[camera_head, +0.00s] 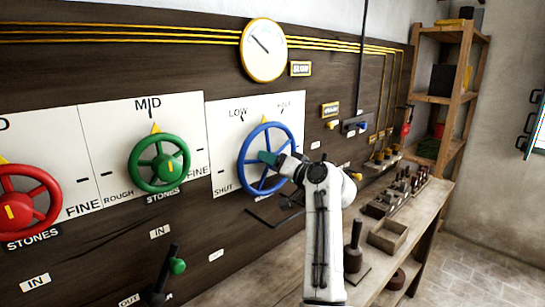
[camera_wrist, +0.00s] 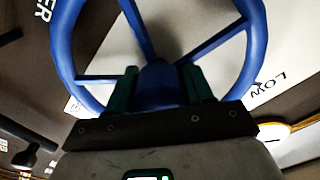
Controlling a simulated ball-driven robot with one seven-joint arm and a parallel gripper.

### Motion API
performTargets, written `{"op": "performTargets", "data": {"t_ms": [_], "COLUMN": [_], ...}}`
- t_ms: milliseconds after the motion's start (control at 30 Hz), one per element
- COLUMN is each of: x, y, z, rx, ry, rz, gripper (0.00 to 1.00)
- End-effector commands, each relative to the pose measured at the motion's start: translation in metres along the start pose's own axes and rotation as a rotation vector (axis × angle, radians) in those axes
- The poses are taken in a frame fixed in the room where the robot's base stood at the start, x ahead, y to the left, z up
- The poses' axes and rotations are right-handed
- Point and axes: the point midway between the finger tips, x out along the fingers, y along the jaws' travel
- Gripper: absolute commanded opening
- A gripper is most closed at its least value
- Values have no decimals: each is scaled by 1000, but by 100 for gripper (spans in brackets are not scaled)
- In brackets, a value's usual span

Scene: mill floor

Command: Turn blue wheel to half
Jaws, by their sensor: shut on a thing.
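The blue wheel (camera_head: 241,150) is mounted on a white panel with the markings SHUT, LOW and what looks like HALF around it. A small yellow mark shows near the top of its rim, between LOW and HALF. My gripper (camera_head: 268,158) reaches the wheel's middle from the right. In the wrist view the blue wheel (camera_wrist: 258,50) fills the top, and the two dark green fingers of my gripper (camera_wrist: 158,88) are shut on its blue centre, one on each side. The fingers hide part of the hub.
A green wheel (camera_head: 134,165) and a red wheel (camera_head: 45,190) stand to the left. A round gauge (camera_head: 264,50) hangs above. A wooden bench (camera_head: 425,205) with tools and a box lies to the right, before a shelf (camera_head: 455,98).

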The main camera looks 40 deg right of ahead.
Motion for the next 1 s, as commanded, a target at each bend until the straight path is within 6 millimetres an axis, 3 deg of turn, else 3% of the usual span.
{"op": "performTargets", "data": {"t_ms": [500, 1000], "x": [0, 0], "y": [0, 1], "z": [1, 2], "rx": [452, 645], "ry": [0, 5], "rz": [11, 13], "gripper": [21, 21]}}
